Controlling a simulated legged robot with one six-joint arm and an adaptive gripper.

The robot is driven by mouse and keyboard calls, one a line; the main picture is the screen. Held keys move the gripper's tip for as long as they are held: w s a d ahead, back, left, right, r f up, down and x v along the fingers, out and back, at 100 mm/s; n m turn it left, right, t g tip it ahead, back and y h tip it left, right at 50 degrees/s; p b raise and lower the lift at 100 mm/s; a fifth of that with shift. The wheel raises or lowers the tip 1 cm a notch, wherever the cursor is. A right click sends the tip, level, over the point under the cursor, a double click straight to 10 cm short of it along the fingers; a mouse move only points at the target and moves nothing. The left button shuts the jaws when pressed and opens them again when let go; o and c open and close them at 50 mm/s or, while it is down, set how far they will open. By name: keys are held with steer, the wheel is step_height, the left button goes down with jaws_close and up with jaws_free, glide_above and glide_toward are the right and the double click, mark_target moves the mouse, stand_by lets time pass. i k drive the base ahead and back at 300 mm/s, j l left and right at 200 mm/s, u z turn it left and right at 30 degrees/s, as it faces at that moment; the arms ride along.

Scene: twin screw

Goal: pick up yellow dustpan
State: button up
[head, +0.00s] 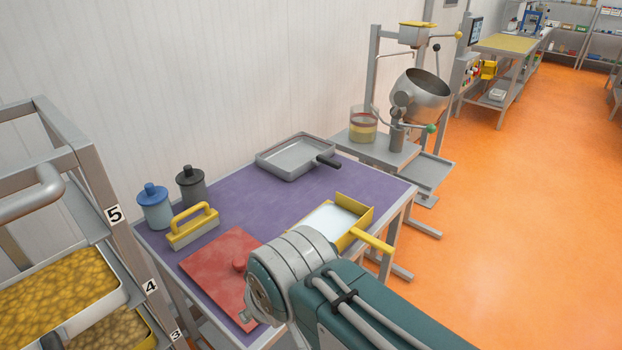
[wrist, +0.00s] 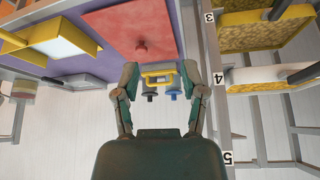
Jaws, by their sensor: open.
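The yellow dustpan (head: 372,238) lies on the right end of the purple-topped table (head: 235,190), with a whitish inside and its handle pointing to the lower right, over the table edge. In the head view my arm covers part of the table front near the dustpan, and the gripper fingers are hidden.
A red board (head: 222,268) with a knob, a yellow-handled block (head: 193,226), a blue-lidded jar (head: 154,207), a dark jar (head: 190,187) and a grey pan (head: 297,158) share the table. A tray rack (head: 92,190) stands at left. Orange floor (head: 520,220) is open at right.

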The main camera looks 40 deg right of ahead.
mark_target(342, 220)
steer(key=k+l+z, duration=0.1)
steer(key=l, duration=0.65)
steer(key=l+z, duration=0.15)
steer(key=l, duration=0.6)
